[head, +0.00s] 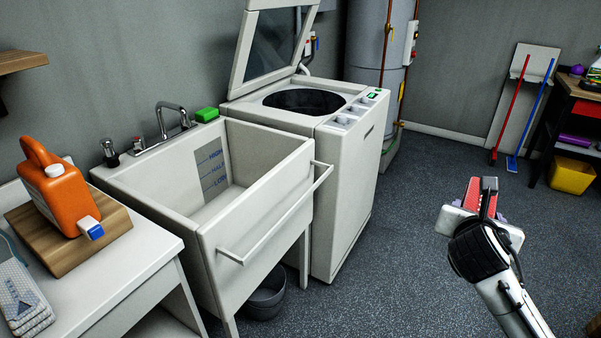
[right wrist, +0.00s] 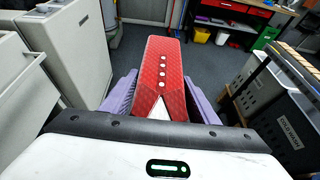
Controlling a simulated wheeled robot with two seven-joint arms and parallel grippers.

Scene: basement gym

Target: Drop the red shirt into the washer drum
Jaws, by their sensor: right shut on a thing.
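My right gripper (head: 483,203) is shut on the folded red shirt (head: 471,194) in the lower right of the head view, above open floor. In the right wrist view the red shirt (right wrist: 165,72) shows close up, with a row of white buttons and a white triangle. The white washer (head: 345,185) stands at the back centre of the head view. Its lid (head: 273,45) is raised, and the dark drum opening (head: 304,102) shows on top. The gripper and shirt are to the right of the washer and apart from it. My left gripper is not in view.
A utility sink (head: 265,225) with a front rail adjoins the washer's left side. An orange jug (head: 62,195) stands on a board at the left. A water heater (head: 380,40) is behind the washer. Dark bins (right wrist: 270,115) show right in the wrist view. Floor right of the washer is clear.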

